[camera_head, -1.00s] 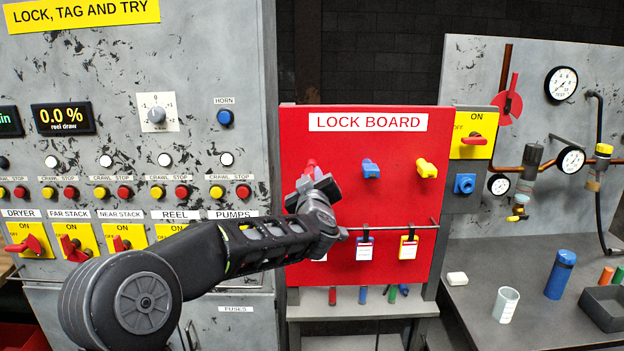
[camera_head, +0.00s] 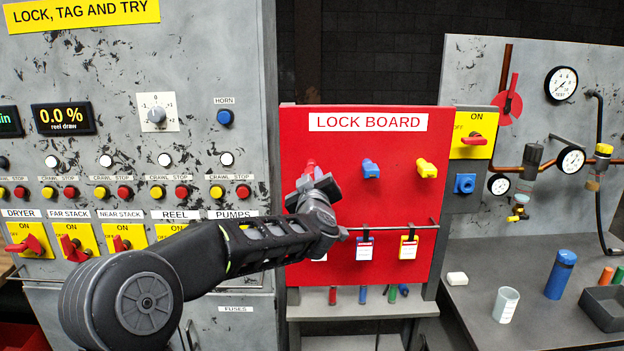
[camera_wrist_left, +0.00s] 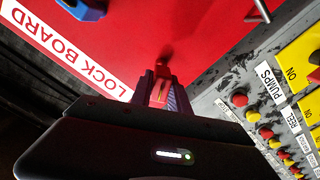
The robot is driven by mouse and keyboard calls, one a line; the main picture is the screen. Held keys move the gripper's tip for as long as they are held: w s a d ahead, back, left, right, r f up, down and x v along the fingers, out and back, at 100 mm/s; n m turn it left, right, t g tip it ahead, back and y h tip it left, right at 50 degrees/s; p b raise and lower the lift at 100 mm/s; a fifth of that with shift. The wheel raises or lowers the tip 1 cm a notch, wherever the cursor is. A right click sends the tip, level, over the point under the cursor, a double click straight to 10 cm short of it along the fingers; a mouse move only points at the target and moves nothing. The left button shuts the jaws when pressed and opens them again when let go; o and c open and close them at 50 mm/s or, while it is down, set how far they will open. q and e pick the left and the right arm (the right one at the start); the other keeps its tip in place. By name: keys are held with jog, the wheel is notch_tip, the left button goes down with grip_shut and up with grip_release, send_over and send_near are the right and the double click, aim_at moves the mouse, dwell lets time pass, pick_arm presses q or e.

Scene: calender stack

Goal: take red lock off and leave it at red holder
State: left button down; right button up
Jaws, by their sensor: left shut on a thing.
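The red lock (camera_head: 310,166) is at the upper left of the red lock board (camera_head: 400,270), in line with a blue lock (camera_head: 371,169) and a yellow lock (camera_head: 427,168). My left gripper (camera_head: 316,186) is at the board, shut on the red lock, and covers most of it. In the left wrist view the red lock (camera_wrist_left: 162,72) shows between the fingertips (camera_wrist_left: 163,88), close to the board face. I cannot tell whether it touches the board or a peg. No separate red holder can be made out. My right gripper is out of view.
A rail (camera_head: 395,228) with hanging tags crosses the lower board. Panel switches (camera_head: 122,240) lie left of it. A yellow ON switch (camera_head: 473,135) is at its right edge. A grey bench (camera_head: 480,310) at right holds a cup (camera_head: 506,305) and a blue cylinder (camera_head: 561,275).

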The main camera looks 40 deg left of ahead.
aim_at(312, 173)
pick_arm(q)
jog(key=shift+p+x, duration=0.5)
jog(key=shift+x, duration=1.1)
dwell(0.3)
jog(key=c, duration=1.2)
grip_release()
jog(key=shift+o, duration=0.5)
jog(key=o, duration=0.3)
jog(key=shift+o, duration=0.2)
jog(key=shift+s, duration=0.15)
jog(key=shift+b+v, duration=0.5)
jog(key=shift+v, duration=0.7)
jog(key=shift+b+v, duration=0.5)
jog(key=shift+v, duration=1.7)
